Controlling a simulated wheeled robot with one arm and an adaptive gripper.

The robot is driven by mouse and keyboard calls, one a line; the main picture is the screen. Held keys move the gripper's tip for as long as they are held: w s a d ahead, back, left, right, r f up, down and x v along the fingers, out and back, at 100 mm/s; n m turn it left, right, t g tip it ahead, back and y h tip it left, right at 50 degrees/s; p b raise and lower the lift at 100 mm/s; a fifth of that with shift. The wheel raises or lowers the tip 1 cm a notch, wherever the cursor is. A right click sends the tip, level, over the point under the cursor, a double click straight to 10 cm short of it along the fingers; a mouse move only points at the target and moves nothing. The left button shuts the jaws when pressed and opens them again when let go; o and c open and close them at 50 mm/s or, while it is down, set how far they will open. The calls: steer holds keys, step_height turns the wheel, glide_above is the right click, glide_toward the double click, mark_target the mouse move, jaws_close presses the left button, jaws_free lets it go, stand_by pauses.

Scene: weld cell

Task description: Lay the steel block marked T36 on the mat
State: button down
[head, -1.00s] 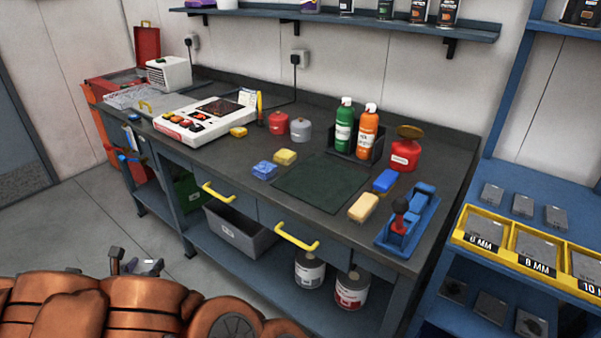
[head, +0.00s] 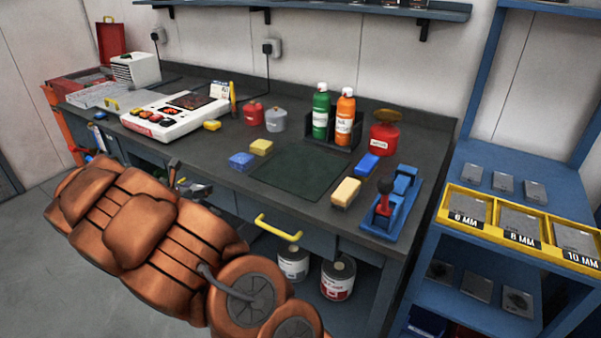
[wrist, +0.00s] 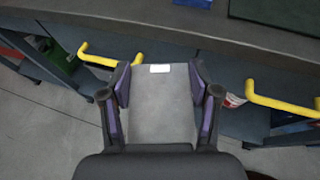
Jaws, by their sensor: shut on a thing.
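My gripper (wrist: 160,82) is shut on a grey steel block (wrist: 160,118) in the wrist view, with purple pads on both sides of it. The block has a small white label whose writing is too small to read. The dark green mat (head: 297,175) lies bare on the workbench in the head view. A corner of the mat shows at the top right of the wrist view (wrist: 280,12). In the head view my gripper (head: 190,186) is mostly hidden behind my arm, in front of the bench; the block cannot be made out clearly there.
Around the mat are blue (head: 242,160) and yellow (head: 261,147) blocks at left, and a cream block (head: 346,192), a blue block (head: 367,164) and a blue tool with a red knob (head: 390,205) at right. A bottle holder (head: 326,138) stands behind. Yellow drawer handles (head: 278,227) jut out from the bench front.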

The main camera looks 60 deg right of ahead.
steer(key=s+d+r, duration=0.1)
steer(key=s+d, duration=0.1)
steer(key=d, duration=0.3)
steer(key=s+d+r+m+g+b, duration=0.1)
steer(key=s+d+r, duration=0.1)
steer(key=d, duration=0.3)
steer(key=s+d+r+g+b, duration=0.1)
steer(key=d, duration=0.5)
steer(key=shift+s+d+r+m+h, duration=0.1)
steer(key=shift+s+r+m+h, duration=0.05)
steer(key=shift+s+m+h, duration=0.2)
step_height(320, 180, up, 6)
steer(key=m+g+b, duration=0.2)
glide_above(305, 165)
steer(key=shift+d+f+b, duration=0.1)
steer(key=shift+f+b, duration=0.65)
steer(key=shift+f, duration=4.15)
steer(key=shift+f, duration=0.1)
steer(key=shift+c, duration=1.2)
jaws_free()
